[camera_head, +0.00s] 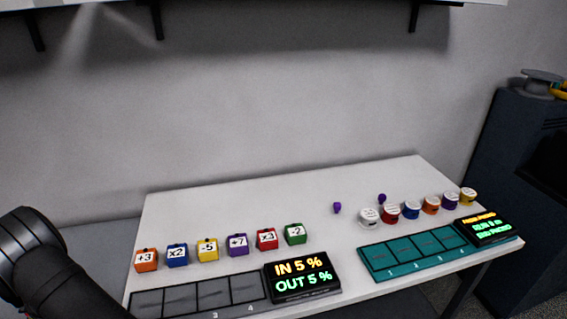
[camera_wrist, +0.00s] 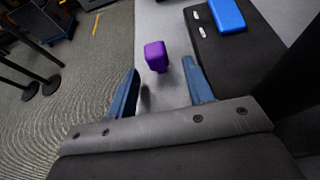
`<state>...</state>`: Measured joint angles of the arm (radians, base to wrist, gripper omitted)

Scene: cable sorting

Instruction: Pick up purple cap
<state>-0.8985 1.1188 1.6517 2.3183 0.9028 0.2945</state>
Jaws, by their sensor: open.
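Two small dark purple pieces, one left (camera_head: 337,208) and one right (camera_head: 382,198), rest on the white table in the head view. A purple block (camera_wrist: 156,55) shows in the wrist view, ahead of and between the fingertips with a gap on each side. I cannot tell which purple item of the head view it is. My gripper (camera_wrist: 161,68) has its two blue fingers apart, with nothing between them. In the head view only a dark part of my arm shows at the lower left; the gripper is out of sight there.
Colored cubes, including a purple +7 cube (camera_head: 238,245), line the table (camera_head: 290,200) behind a grey slot tray (camera_head: 180,300) and display (camera_head: 302,277). White-topped round pieces (camera_head: 391,213) stand behind a teal slot tray (camera_head: 385,262). The wrist view shows a blue piece (camera_wrist: 227,15).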

